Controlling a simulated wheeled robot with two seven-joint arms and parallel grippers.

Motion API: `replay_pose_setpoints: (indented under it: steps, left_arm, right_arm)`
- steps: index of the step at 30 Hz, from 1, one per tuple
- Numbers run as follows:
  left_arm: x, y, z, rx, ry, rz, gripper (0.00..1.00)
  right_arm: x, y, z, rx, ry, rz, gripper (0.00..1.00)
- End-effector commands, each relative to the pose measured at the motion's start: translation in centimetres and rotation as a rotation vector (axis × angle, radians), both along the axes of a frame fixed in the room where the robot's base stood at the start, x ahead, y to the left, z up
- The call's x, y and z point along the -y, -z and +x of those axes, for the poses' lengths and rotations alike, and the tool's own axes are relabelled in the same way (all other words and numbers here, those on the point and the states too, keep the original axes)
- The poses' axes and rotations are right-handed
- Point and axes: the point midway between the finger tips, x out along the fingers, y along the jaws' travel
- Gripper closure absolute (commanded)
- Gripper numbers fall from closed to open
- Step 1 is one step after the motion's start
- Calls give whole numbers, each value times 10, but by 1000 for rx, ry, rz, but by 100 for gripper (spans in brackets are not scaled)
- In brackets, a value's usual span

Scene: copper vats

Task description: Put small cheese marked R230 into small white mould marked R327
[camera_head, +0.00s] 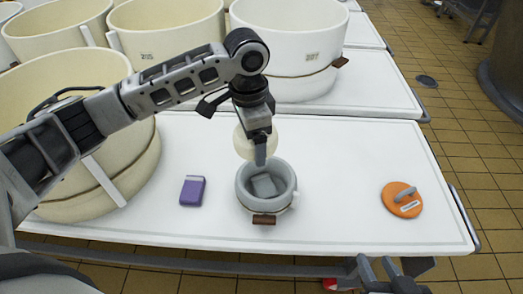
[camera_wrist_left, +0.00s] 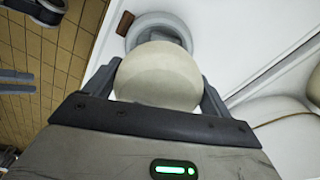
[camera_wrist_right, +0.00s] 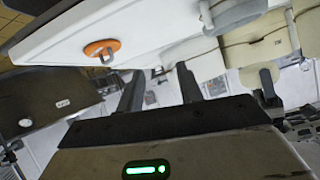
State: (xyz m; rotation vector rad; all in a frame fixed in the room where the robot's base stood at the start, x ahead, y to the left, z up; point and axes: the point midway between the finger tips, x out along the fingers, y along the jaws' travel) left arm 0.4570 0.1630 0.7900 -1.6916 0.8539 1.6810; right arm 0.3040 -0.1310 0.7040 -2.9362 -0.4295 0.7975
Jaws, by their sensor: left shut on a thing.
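A small round cream cheese (camera_head: 243,143) is held between the fingers of my left gripper (camera_head: 260,148), above the table. In the left wrist view the cheese (camera_wrist_left: 158,76) fills the space between both fingers. The small whitish-grey round mould (camera_head: 244,201) stands on the table just below and in front of the cheese, with a brown tag (camera_head: 264,219) on its front. A grey piece (camera_head: 264,186) shows inside it. The mould's rim (camera_wrist_left: 133,33) shows beyond the cheese in the left wrist view. Markings are unreadable. My right gripper (camera_wrist_right: 160,85) is open and empty, below the table's front edge.
A purple block (camera_head: 192,190) lies left of the mould. An orange disc with a grey handle (camera_head: 402,200) lies at the right. Large cream vats (camera_head: 165,25) and a white one (camera_head: 290,40) stand behind and left. The white table (camera_head: 340,190) is clear between mould and disc.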

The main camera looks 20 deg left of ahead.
Motion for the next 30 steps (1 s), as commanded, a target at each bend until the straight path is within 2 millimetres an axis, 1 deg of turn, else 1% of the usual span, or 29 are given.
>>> replay_pose_setpoints:
  steps: [3, 9, 12, 15, 20, 26, 30]
  left_arm:
    - [7, 18, 8, 7, 311, -2, 52]
    - [16, 50, 18, 23, 806, 7, 52]
    - [19, 62, 21, 26, 990, 12, 52]
    - [21, 70, 22, 27, 1114, 18, 52]
    - [22, 77, 23, 29, 1201, 22, 52]
    - [22, 88, 23, 30, 1207, 23, 52]
    - [21, 100, 23, 30, 1206, 23, 52]
  right_arm:
    - [1, -1, -2, -15, 1, -2, 64]
    - [1, -6, -1, -18, 3, -1, 64]
    - [2, -6, 0, -20, 3, -1, 64]
    - [2, -5, 0, -24, 4, -2, 64]
    - [2, -3, 0, -25, 4, -3, 64]
    - [2, 7, 2, -15, 5, -4, 64]
    - [2, 10, 4, 9, 4, -5, 64]
